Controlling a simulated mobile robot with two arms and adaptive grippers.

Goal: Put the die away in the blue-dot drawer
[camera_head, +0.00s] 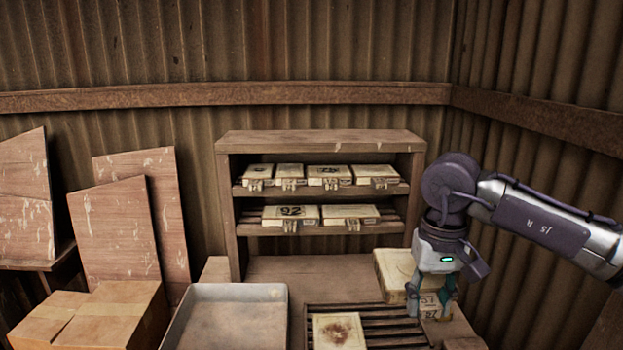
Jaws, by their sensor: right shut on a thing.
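My right gripper (432,306) reaches down at the right of the table and is shut on a pale block-like die (392,272). The die is partly hidden behind the gripper, and dark marks show on its front end between the fingers. I cannot tell whether it touches the table. No drawer with a blue dot can be made out. My left gripper is not in view.
A wooden shelf unit (320,143) at the back holds several pale numbered blocks on two levels. A grey metal tray (280,294) stands at front centre. A stained tile (340,332) lies on a slatted grate (385,323). Cardboard boxes (115,305) and boards (115,235) are at left.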

